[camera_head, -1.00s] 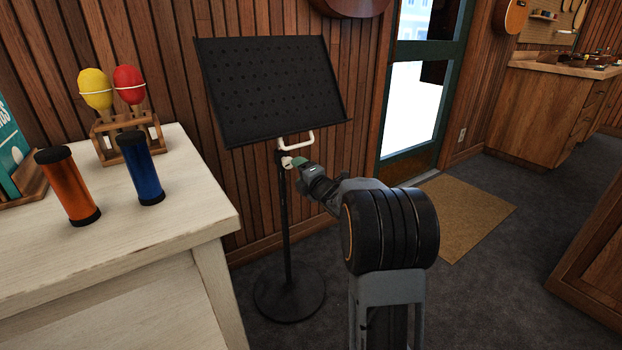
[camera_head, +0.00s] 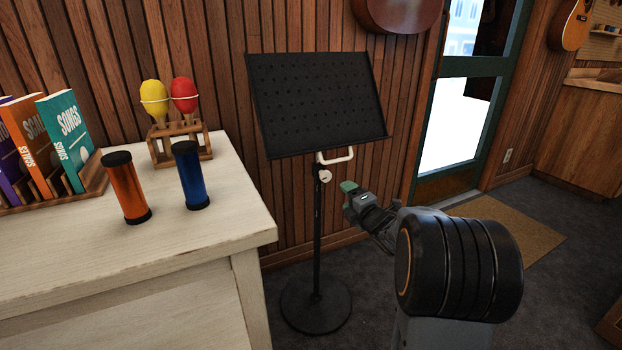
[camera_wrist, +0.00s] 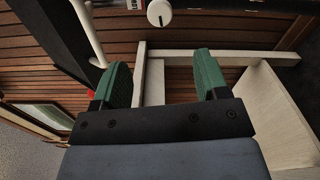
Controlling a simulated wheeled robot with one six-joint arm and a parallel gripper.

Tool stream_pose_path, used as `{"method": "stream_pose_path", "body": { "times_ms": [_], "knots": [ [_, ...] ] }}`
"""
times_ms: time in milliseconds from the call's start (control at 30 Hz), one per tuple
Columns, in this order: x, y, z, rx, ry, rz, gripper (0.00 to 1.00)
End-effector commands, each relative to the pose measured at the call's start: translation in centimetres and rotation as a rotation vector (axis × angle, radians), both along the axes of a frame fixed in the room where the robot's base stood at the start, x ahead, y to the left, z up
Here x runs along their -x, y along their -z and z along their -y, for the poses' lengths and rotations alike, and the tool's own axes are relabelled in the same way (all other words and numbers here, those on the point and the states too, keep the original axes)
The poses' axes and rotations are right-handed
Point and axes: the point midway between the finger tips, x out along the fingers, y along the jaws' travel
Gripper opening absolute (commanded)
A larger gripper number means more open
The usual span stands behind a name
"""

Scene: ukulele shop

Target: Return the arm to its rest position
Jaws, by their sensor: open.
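My gripper (camera_head: 350,192) is to the right of the black music stand's pole in the head view, just below the stand's desk (camera_head: 318,105). In the wrist view my gripper (camera_wrist: 165,85) shows two green fingers spread wide apart with nothing between them. The stand's white knob (camera_head: 325,176) is on the pole, apart from the fingers. The knob also shows in the wrist view (camera_wrist: 159,13), beyond the fingertips. The white bent handle (camera_head: 336,157) sits under the desk.
A pale table (camera_head: 120,245) stands at the left with an orange shaker (camera_head: 127,190), a blue shaker (camera_head: 190,177), two maracas in a wooden rack (camera_head: 181,151) and songbooks (camera_head: 62,140). The stand's round base (camera_head: 316,305) is on the floor. A mat (camera_head: 515,235) lies by the door.

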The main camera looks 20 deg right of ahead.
Motion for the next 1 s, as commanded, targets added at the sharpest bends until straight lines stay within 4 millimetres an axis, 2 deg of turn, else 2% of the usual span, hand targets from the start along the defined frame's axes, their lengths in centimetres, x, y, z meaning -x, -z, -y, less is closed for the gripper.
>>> {"method": "stream_pose_path", "body": {
  "times_ms": [167,267,467,600,767,1000],
  "knots": [
    [0.0,-1.1,-0.2,-0.019,0.013,-0.013,0.68],
    [0.2,-3.7,-0.5,-0.073,0.054,-0.053,0.68],
    [2.0,-11.5,-2.1,-0.323,0.227,-0.21,0.68],
    [4.5,-16.3,-3.6,-0.547,0.376,-0.335,0.68],
    [8.5,-21.1,-5.9,-0.799,0.55,-0.477,0.68],
    [15.8,-27.2,-10.4,-1.154,0.81,-0.712,0.68]
  ]
}}
